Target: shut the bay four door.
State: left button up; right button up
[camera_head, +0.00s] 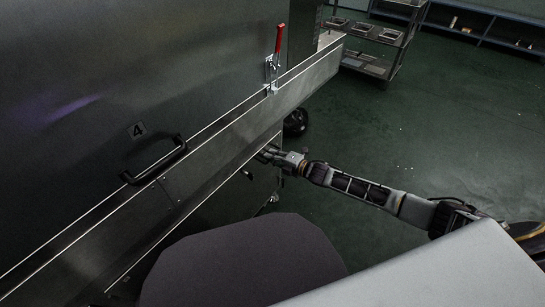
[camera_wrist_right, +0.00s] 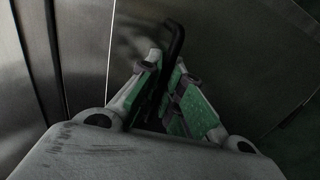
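My left gripper is not in view.
A red-handled toggle clamp (camera_head: 278,45) stands on the ledge. A shelf rack (camera_head: 375,38) with trays stands at the back, and a low blue-grey shelf (camera_head: 480,30) lies beyond. The green floor (camera_head: 440,120) to the right is mostly clear.

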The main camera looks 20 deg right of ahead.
jog(key=shift+o, duration=0.2)
jog(key=shift+w+a+r, duration=0.2)
jog(key=shift+a+r, duration=0.05)
jog(key=shift+r, duration=0.1)
jog(key=shift+f, duration=0.1)
jog(key=shift+s, duration=0.1)
jog(key=v, duration=1.2)
jog(key=shift+f, duration=0.2)
dwell(0.6)
jog(key=shift+d, duration=0.1)
dwell(0.6)
